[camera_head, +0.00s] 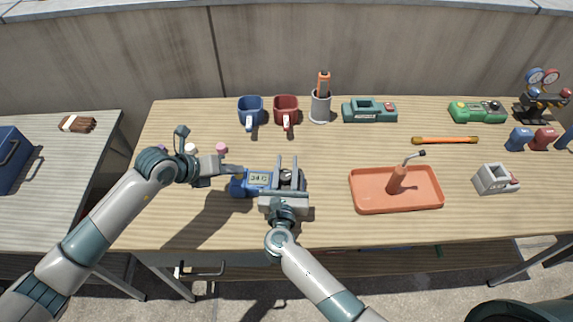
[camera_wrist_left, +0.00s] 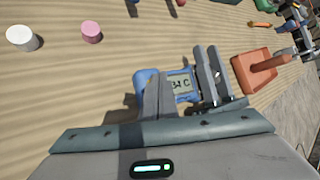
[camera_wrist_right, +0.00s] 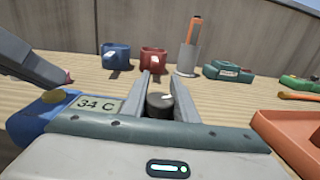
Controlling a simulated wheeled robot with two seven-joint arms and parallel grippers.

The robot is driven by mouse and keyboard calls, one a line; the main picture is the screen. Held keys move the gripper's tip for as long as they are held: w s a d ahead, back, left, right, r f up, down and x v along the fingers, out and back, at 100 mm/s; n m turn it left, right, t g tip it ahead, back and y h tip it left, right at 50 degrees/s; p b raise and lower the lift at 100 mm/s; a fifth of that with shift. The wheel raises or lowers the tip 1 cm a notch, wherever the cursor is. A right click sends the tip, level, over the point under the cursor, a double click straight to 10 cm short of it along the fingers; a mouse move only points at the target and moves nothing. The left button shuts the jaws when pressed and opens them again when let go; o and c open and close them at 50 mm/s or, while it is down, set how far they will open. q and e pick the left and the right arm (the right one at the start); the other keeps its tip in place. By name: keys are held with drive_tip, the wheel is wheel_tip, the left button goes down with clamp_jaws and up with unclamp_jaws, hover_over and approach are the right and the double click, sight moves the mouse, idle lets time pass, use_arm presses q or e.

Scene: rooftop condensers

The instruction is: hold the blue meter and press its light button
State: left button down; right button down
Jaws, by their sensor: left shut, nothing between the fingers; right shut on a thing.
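The blue meter (camera_head: 250,188) is at the middle left of the table, its display (camera_head: 260,178) reading 34 C. My right gripper (camera_head: 288,172) is shut on the meter at its right end. A dark round knob (camera_wrist_right: 160,103) shows between the right fingers in the right wrist view. My left gripper (camera_head: 238,171) is shut and empty at the meter's left end, beside the display. In the left wrist view its fingers (camera_wrist_left: 157,90) cover part of the meter's blue body (camera_wrist_left: 144,78). I cannot tell whether they touch it.
A blue mug (camera_head: 250,109), a red mug (camera_head: 286,109) and a grey holder (camera_head: 320,107) stand behind. An orange tray (camera_head: 366,205) lies to the right. A white cap (camera_head: 190,148) and a pink cap (camera_head: 221,147) lie near my left gripper. The front left tabletop is clear.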

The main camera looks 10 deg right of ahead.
idle(0.8)
use_arm(q)
drive_tip(key=shift+r, duration=0.4)
drive_tip(key=shift+r, duration=0.1)
drive_tip(key=shift+r, duration=2.9)
use_arm(e)
drive_tip(key=c, duration=1.3)
unclamp_jaws()
drive_tip(key=shift+c, duration=0.2)
drive_tip(key=shift+o, duration=0.7)
drive_tip(key=o, duration=0.3)
